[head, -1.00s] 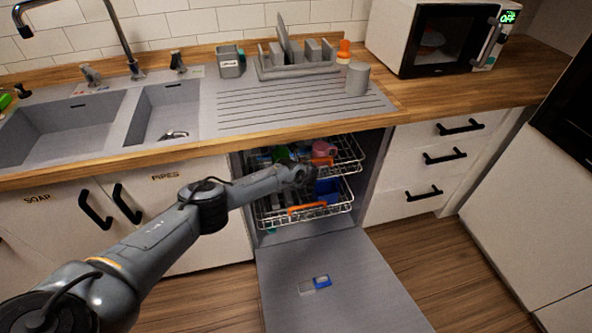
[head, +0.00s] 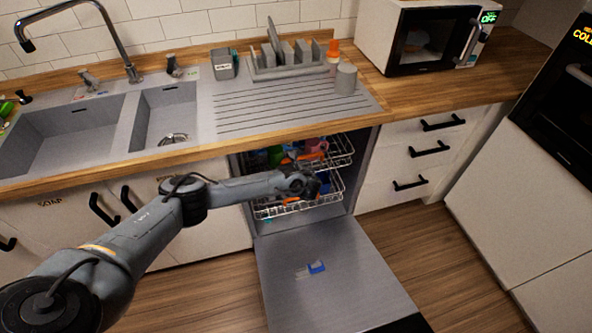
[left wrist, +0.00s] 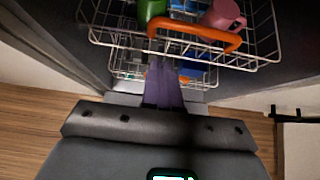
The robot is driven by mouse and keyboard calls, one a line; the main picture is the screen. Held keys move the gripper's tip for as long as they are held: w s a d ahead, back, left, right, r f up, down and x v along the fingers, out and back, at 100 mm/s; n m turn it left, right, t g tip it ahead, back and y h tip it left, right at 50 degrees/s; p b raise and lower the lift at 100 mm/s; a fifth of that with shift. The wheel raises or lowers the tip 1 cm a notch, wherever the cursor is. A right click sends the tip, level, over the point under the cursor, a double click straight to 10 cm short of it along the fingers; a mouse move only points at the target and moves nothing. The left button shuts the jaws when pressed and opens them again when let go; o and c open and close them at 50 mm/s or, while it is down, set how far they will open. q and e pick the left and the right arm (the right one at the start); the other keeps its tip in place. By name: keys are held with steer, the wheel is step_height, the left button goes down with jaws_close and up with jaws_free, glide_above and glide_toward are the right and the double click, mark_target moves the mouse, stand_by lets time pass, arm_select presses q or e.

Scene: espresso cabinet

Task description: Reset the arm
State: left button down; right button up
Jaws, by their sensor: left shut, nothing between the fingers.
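My left arm reaches in from the left in the head view. Its gripper (head: 308,184) is at the front of the open dishwasher, close to the racks. In the left wrist view the shut fingers (left wrist: 164,88) point toward the racks, with nothing between them. The upper rack (left wrist: 108,38) has an orange handle (left wrist: 195,33) and holds a green item (left wrist: 150,10) and a pink cup (left wrist: 224,14). The lower rack (head: 268,211) is partly hidden behind my gripper. My right gripper is in neither view.
The dishwasher door (head: 335,270) lies open below my arm, with a small blue piece (head: 316,267) on it. The wooden counter edge (head: 130,163) runs above my forearm. Drawers (head: 405,160) stand to the right. A microwave (head: 420,40) sits on the counter.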

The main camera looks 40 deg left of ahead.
arm_select(q)
steer(key=s+d+f+g+h+p, duration=0.1)
steer(key=s+d+f+g+h, duration=0.1)
steer(key=s+d+f, duration=0.9)
steer(key=s+d+f+g+h, duration=0.1)
steer(key=s+d+f+h, duration=0.1)
steer(key=s+d+f, duration=0.9)
steer(key=s+d+r+n+g+h, duration=0.1)
steer(key=s+d+r+n+h, duration=0.25)
steer(key=s+d, duration=0.35)
steer(key=s+d+r+n+h, duration=0.2)
steer(key=s+d+r, duration=0.3)
steer(key=s+d, duration=0.25)
steer(key=w+a+r+n+t, duration=0.1)
steer(key=a+r+n, duration=0.4)
steer(key=r+n, duration=0.45)
steer(key=w+a+r+n+t, duration=0.15)
steer(key=a+r+n, duration=0.45)
steer(key=r, duration=0.7)
step_height(320, 180, up, 38)
steer(key=s+d+n+p, duration=0.1)
steer(key=p, duration=3.8)
step_height(320, 180, down, 75)
steer(key=b, duration=7.5)
steer(key=shift+f, duration=0.15)
